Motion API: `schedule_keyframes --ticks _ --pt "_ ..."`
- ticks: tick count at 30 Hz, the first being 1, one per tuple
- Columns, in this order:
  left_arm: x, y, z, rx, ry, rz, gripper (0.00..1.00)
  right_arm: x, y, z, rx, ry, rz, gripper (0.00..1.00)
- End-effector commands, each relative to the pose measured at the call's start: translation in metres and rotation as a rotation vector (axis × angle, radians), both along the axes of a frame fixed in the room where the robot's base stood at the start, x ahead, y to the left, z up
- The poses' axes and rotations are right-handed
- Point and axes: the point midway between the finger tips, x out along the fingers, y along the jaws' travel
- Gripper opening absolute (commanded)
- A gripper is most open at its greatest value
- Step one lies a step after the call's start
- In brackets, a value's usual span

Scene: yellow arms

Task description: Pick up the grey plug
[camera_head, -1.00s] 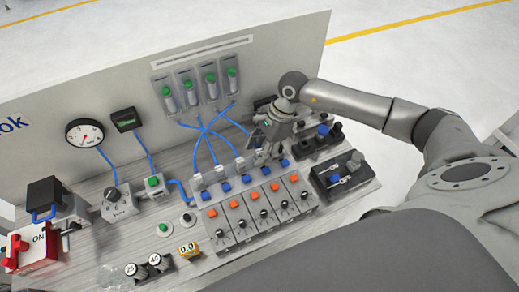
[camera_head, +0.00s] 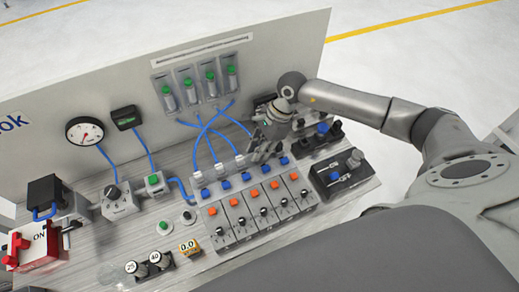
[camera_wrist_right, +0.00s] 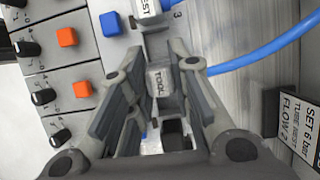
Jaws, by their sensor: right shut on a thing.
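My right gripper (camera_head: 259,154) is shut among the white fittings at the back of the valve row. In the right wrist view, its fingers (camera_wrist_right: 160,62) are on either side of a small grey piece (camera_wrist_right: 160,82), which I take to be the grey plug. The word TOOL shows there. Fingers and shadow hide most of the piece, so I cannot tell how deep it sits or whether it is clear of the fitting. My left gripper is not in view.
The valve block (camera_head: 258,215) with orange buttons stands in front of the gripper. Blue tubes (camera_head: 212,135) cross behind it, and one (camera_wrist_right: 262,52) runs close to the fingers. Black holders (camera_head: 342,176) stand to the right. A tall panel (camera_head: 90,130) closes the back.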

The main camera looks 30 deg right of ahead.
Motion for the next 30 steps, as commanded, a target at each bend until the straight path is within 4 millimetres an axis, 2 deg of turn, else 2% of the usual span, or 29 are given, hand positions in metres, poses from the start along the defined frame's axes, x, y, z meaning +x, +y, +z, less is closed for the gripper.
schedule_keyframes --ticks 7,11,22,30 --pt "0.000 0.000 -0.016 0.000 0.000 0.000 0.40 0.001 -0.001 0.013 -0.001 -0.005 0.001 0.04" --pt "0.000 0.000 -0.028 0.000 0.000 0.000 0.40 -0.001 0.002 0.031 0.000 -0.007 0.004 0.04" --pt "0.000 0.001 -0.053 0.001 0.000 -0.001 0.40 -0.043 0.033 0.089 0.000 -0.008 0.005 0.04" --pt "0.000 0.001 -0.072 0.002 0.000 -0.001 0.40 -0.081 0.062 0.110 0.002 -0.006 0.005 0.04"
